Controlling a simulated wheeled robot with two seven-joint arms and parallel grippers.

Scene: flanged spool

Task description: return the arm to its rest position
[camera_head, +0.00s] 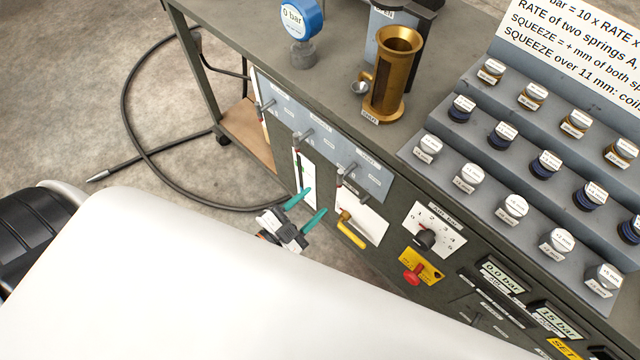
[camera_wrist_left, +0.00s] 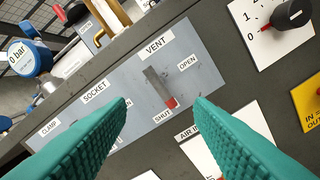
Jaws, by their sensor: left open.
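My left gripper (camera_head: 306,206) is open and empty, with teal fingers, in front of the cabinet's front panel. In the left wrist view its two teal fingers (camera_wrist_left: 160,120) are spread wide, framing the VENT lever (camera_wrist_left: 160,88). The lever has a red tip, which lies by the SHUT label. The fingers look apart from the lever. In the head view the VENT lever (camera_head: 348,172) stands on the blue-grey plate, a little above and right of the fingertips. My right gripper is not in view.
A yellow handle (camera_head: 351,232) and a dial knob (camera_head: 425,240) stick out of the panel on the right, with a red button (camera_head: 412,274) below. A brass cylinder (camera_head: 395,75), a blue gauge (camera_head: 296,18) and a stepped rack (camera_head: 480,123) stand on top. A hose (camera_head: 128,130) lies on the floor.

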